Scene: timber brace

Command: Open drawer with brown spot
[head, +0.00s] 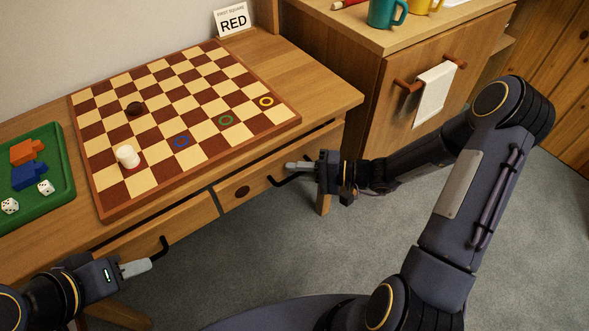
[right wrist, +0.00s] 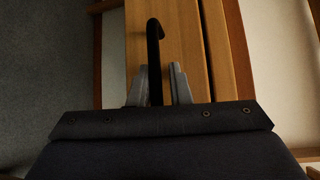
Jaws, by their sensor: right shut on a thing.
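The drawer (head: 262,182) with a brown spot (head: 242,192) on its front is the right one under the table top. It looks flush or nearly flush with the table. Its black bent handle (head: 280,182) also shows in the right wrist view (right wrist: 154,42). My right gripper (head: 300,166) is shut on this handle, which lies between its grey fingers in the right wrist view (right wrist: 161,88). My left gripper (head: 138,267) is by the black handle (head: 163,246) of the left drawer (head: 165,232); I cannot tell whether its fingers are apart or touching that handle.
A checkered board (head: 185,180) with pieces and coloured rings lies on the table. A green tray (head: 62,165) with blocks and dice is at left. A cabinet (head: 365,100) with a towel (head: 434,92) on its rail stands at right. Carpet is free in front of the drawers.

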